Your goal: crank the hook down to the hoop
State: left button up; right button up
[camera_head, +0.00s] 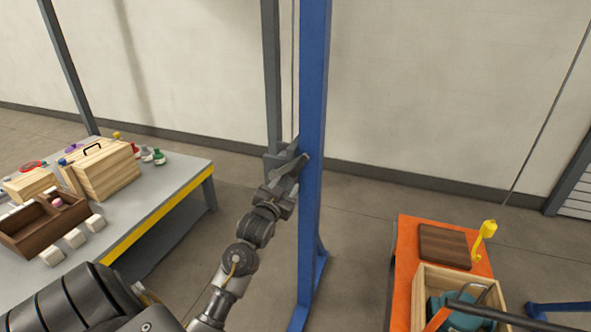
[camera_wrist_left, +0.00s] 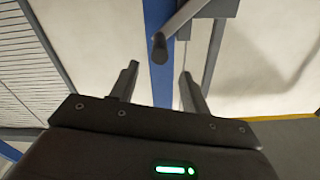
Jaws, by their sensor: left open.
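The yellow hook (camera_head: 487,232) hangs on a thin cable at the right, above the orange cart's edge. A teal item (camera_head: 462,320) sits in a wooden crate below it; a thin orange curved piece shows by it, but I cannot tell if this is the hoop. The dark crank (camera_head: 295,163) is on the blue post. In the left wrist view its grip bar (camera_wrist_left: 159,47) points toward me, ahead of the gap between the fingers. My left gripper (camera_head: 285,183) is open at the crank, and its spread fingers (camera_wrist_left: 158,85) do not visibly touch the bar. My right gripper is not in view.
The blue post (camera_head: 312,120) stands in the middle. A grey table (camera_head: 185,185) with boxes and flasks is at the left. The orange cart (camera_head: 402,270) carries a brown board (camera_head: 444,246) and the wooden crate (camera_head: 420,285). Bare floor lies between post and cart.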

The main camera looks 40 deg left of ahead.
aim_at(296, 170)
pick_arm(q)
jog(key=p+x, duration=0.2)
jog(key=x, duration=0.7)
jog(key=shift+w+a+p, duration=0.15)
jog(key=shift+w+p, duration=0.15)
grip_shut()
